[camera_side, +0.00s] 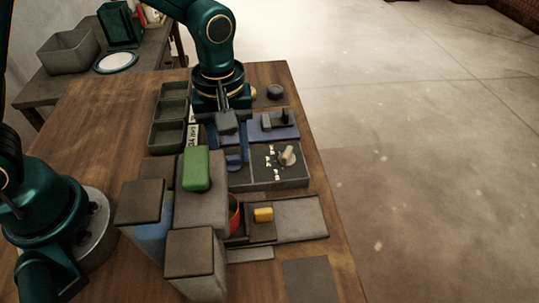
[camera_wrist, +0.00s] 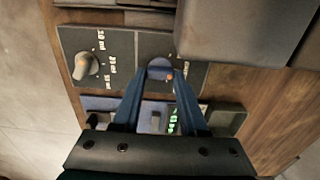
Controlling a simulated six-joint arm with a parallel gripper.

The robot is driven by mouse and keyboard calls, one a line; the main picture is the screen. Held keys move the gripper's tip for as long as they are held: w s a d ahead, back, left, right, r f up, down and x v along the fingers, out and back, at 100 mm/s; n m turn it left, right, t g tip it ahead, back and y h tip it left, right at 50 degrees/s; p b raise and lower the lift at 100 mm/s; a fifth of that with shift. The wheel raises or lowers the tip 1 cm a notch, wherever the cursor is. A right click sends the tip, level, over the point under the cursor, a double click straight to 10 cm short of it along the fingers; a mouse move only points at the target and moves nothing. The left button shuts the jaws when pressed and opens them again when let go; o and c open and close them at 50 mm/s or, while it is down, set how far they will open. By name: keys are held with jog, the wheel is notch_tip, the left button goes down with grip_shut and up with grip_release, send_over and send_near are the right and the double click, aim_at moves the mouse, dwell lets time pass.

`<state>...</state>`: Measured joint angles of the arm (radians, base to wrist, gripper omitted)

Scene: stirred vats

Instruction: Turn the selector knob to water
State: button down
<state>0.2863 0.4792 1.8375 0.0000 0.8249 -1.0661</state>
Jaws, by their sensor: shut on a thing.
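A round blue knob (camera_wrist: 159,65) with an orange mark sits on a dark panel in the wrist view. My gripper (camera_wrist: 158,80) has its blue fingertips on either side of it and is shut on it. In the side view the blue knob (camera_side: 234,161) shows just below my gripper (camera_side: 240,148). A pale pointer knob (camera_wrist: 86,66) stands on the dark panel to the left, with several small white labels beside it. It also shows in the side view (camera_side: 288,156).
A large grey block-like vat (camera_wrist: 225,30) stands close to the blue knob. A green block (camera_side: 196,168) sits on top of the vats in the side view. A yellow handle (camera_side: 263,215) is nearer the front. Dark green trays (camera_side: 168,135) stand left of the panel.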

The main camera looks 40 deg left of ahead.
dwell(0.4)
jog(key=shift+c, duration=2.2)
grip_release()
jog(key=shift+r, duration=0.1)
jog(key=shift+r, duration=2.45)
